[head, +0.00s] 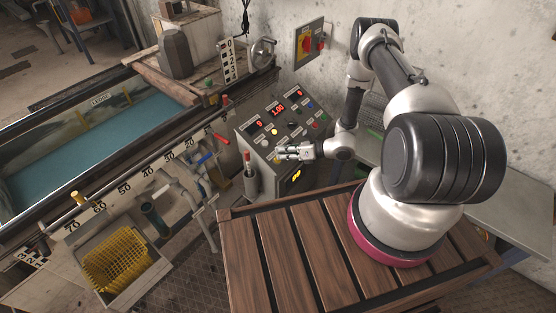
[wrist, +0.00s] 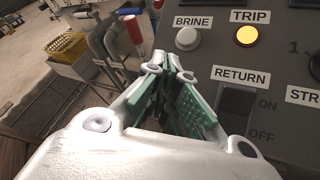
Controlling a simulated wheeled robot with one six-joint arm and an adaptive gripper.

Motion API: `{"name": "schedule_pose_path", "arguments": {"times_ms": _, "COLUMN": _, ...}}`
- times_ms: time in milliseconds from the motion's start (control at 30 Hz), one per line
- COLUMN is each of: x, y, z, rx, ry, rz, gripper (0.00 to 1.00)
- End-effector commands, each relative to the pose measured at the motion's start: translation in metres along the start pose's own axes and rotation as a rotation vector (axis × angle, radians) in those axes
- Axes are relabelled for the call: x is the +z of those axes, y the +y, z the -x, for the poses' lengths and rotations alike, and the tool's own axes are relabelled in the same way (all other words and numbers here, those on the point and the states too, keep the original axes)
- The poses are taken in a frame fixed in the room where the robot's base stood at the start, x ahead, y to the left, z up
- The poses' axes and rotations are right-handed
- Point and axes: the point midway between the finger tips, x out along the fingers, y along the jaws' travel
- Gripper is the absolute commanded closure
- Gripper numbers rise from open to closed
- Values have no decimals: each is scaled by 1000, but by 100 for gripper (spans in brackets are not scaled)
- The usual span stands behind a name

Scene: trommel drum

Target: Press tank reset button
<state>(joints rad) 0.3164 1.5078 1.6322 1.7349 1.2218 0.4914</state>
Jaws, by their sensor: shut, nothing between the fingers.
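The grey control panel (head: 262,143) stands below the wall, with red number displays and several small coloured buttons. No label reading tank reset is legible in either view. In the wrist view the panel shows a white button (wrist: 187,38) under the label BRINE and a lit yellow button (wrist: 246,36) under TRIP. A dark RETURN switch (wrist: 236,106) is marked ON and OFF. My gripper (head: 280,153) is shut and empty in front of the panel's lower part. In the wrist view its fingertips (wrist: 168,58) are just left of and below the white button; contact cannot be told.
A red-topped lever (head: 248,160) stands at the panel's left side. A tank of blue-green water (head: 100,145) lies at left. A yellow basket (head: 116,262) sits in a tray below it. A yellow box with a red switch (head: 306,44) hangs on the wall.

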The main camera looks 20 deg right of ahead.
Motion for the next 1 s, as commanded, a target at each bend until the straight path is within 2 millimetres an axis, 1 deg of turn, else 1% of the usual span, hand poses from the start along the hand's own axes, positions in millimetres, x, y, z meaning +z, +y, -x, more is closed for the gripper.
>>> {"name": "schedule_pose_path", "arguments": {"times_ms": 433, "x": 0, "y": 0, "z": 0, "rx": 0, "ry": 0, "rz": 0, "gripper": 100}}
{"name": "schedule_pose_path", "arguments": {"times_ms": 700, "x": -4, "y": -4, "z": -6, "rx": 0, "ry": 0, "rz": 1, "gripper": 100}}
{"name": "schedule_pose_path", "arguments": {"times_ms": 1000, "x": -4, "y": -4, "z": -6, "rx": 0, "ry": 0, "rz": 0, "gripper": 100}}
